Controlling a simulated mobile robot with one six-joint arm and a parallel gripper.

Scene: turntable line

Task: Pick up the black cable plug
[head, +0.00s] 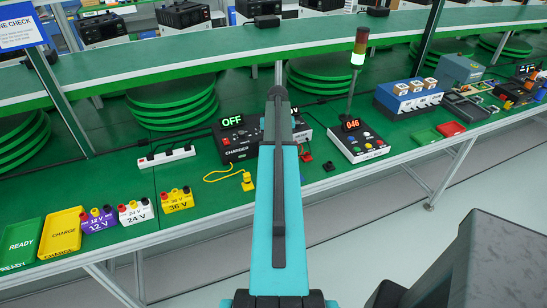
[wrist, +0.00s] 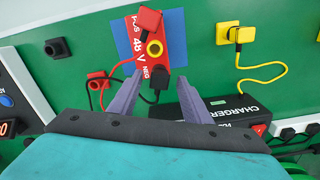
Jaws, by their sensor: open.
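A small black plug-like block (wrist: 55,47) lies on the green bench at the left of the wrist view; in the head view a black piece (head: 328,166) lies right of the arm. Another black piece (wrist: 160,77) sits at the NEG end of the red 48 V battery (wrist: 172,42), with a black cable curling beside it. I cannot tell whether that one is a plug or a terminal. My gripper (wrist: 157,88) is open and empty, its purple fingers either side of the NEG end. Contact is unclear. In the head view the arm hides the battery.
A red plug (wrist: 97,80) with a red cable lies left of the fingers. The black charger (wrist: 235,106) and a yellow plug (wrist: 240,34) are to the right. In the head view, the control box (head: 358,140) stands right of my arm and a shelf (head: 190,48) runs above.

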